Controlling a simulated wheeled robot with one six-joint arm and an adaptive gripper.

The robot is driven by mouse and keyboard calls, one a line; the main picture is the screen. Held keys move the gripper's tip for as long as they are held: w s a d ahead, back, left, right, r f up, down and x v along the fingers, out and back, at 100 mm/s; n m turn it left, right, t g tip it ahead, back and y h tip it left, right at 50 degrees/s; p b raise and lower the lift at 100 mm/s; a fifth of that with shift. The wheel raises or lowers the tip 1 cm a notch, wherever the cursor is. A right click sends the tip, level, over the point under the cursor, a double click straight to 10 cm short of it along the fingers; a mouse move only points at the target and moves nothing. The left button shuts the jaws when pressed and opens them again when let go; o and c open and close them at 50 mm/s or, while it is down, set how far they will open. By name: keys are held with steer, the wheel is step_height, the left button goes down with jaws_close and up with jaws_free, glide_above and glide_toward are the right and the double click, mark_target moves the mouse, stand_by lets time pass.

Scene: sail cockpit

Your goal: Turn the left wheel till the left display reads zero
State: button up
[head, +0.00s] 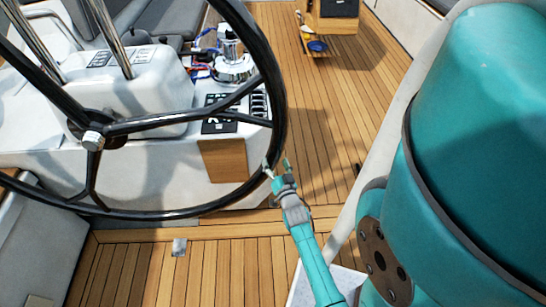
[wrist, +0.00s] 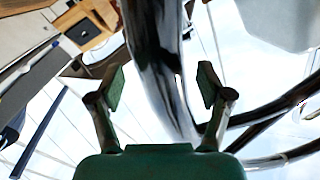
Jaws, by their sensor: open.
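A large black steering wheel (head: 278,95) fills the left of the head view, its silver hub bolt (head: 93,140) at the centre. It is the only whole wheel in view. My gripper (head: 277,167) is at the lower right of its rim. In the wrist view the glossy dark rim (wrist: 155,50) runs between the two spread fingers of my gripper (wrist: 162,87), with gaps on both sides. The fingers are not closed on it. I cannot pick out the left display for sure, and no reading is legible.
Behind the wheel is a white console (head: 140,95) with a dark panel (head: 221,113) and a chrome winch (head: 233,65). Wooden deck (head: 340,90) lies open to the right. A wooden step (head: 215,230) crosses below the wheel.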

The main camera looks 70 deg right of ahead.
steer(key=shift+x, duration=1.6)
